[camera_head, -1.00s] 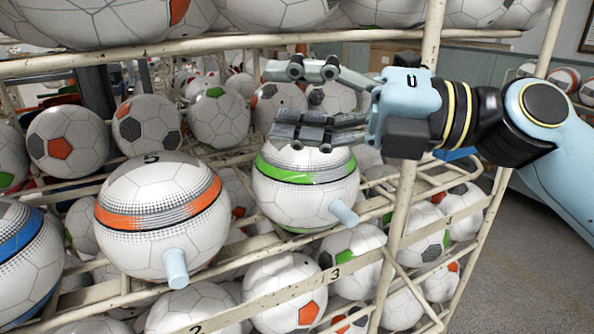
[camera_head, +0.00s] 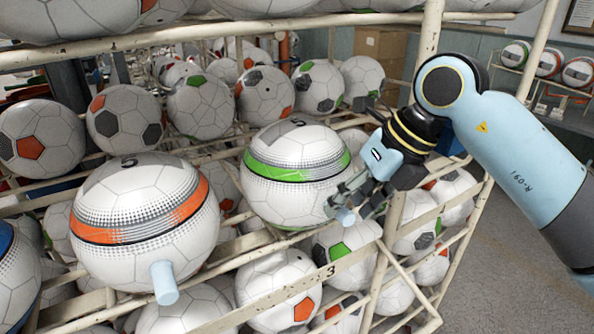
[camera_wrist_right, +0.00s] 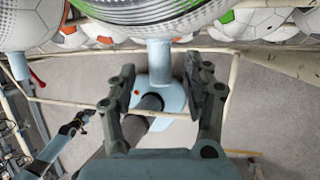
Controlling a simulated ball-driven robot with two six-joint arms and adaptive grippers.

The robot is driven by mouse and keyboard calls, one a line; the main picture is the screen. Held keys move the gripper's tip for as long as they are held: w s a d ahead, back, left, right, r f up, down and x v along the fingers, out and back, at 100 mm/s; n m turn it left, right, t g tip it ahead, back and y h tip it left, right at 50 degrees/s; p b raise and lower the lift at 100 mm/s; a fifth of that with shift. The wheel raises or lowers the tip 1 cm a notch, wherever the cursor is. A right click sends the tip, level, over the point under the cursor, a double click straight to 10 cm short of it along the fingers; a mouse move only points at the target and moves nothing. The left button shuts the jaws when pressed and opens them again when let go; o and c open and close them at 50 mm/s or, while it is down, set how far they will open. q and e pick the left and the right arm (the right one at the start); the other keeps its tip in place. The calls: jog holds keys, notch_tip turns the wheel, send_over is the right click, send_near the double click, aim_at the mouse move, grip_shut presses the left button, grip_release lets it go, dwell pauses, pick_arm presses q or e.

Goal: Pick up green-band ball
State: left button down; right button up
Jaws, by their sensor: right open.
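The green-band ball (camera_head: 290,192), white with a green stripe and the number 5 on top, sits on the rack shelf in the head view. A short light-blue peg (camera_head: 346,216) sticks out of its lower right front. My right gripper (camera_head: 345,203) is open at this peg. In the right wrist view the peg (camera_wrist_right: 159,58) stands between the two open fingers (camera_wrist_right: 160,75), with a gap on each side. The ball's underside (camera_wrist_right: 150,12) fills the top of that view. My left gripper (camera_wrist_right: 82,122) shows small at the lower left there; its jaws are unclear.
The orange-band ball (camera_head: 145,245) with its own peg (camera_head: 164,283) stands to the left. A cream rack post (camera_head: 399,215) rises close behind my right gripper. Several balls fill the shelves around. Bare floor (camera_head: 500,275) lies to the right.

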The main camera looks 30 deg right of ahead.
jog(key=shift+x, duration=0.95)
jog(key=shift+c, duration=0.4)
grip_shut()
jog(key=shift+r, duration=0.1)
